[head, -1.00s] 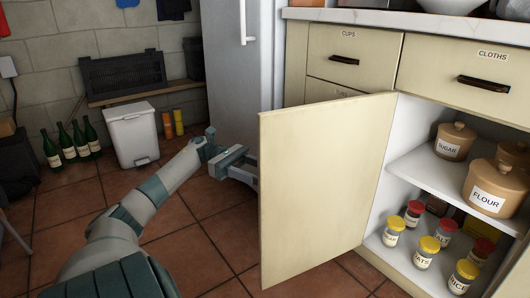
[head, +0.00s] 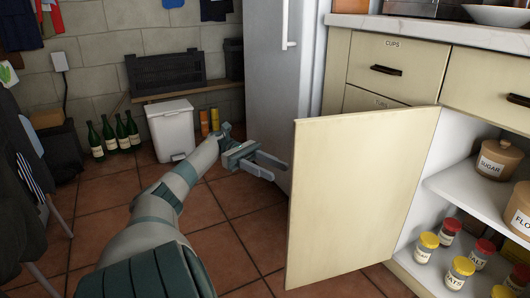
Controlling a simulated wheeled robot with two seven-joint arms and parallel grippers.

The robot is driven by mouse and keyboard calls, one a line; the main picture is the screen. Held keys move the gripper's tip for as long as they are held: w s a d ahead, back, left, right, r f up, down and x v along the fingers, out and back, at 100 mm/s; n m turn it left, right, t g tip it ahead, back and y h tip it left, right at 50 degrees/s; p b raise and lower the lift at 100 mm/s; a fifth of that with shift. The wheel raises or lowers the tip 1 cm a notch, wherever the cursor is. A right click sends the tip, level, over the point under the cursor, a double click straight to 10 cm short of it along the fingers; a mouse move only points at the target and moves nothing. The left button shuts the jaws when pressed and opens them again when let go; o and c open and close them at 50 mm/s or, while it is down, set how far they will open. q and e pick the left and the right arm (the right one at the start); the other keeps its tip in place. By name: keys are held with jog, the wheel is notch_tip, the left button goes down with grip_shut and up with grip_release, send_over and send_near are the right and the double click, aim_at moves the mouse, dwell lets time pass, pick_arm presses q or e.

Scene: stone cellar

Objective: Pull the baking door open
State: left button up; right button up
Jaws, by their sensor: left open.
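The cream baking door (head: 355,195) stands swung wide open from the lower cupboard, its plain face toward me. Its free edge is at the left and its hinge side is by the cupboard opening at the right. My left gripper (head: 277,170) is open and empty, just left of the door's free edge in the picture. Its fingers point toward the door edge, with a small gap showing between them and it. No handle shows on the visible face of the door. My right gripper is not in view.
The open cupboard holds a sugar pot (head: 498,159), a flour pot (head: 520,215) and several jars with red or yellow lids. Closed drawers (head: 388,67) sit above. A fridge (head: 275,80), a white bin (head: 172,131) and green bottles (head: 110,135) stand behind. Tiled floor is clear left of the door.

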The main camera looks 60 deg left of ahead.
pick_arm(q)
jog(key=shift+v, duration=1.25)
jog(key=shift+d, duration=0.1)
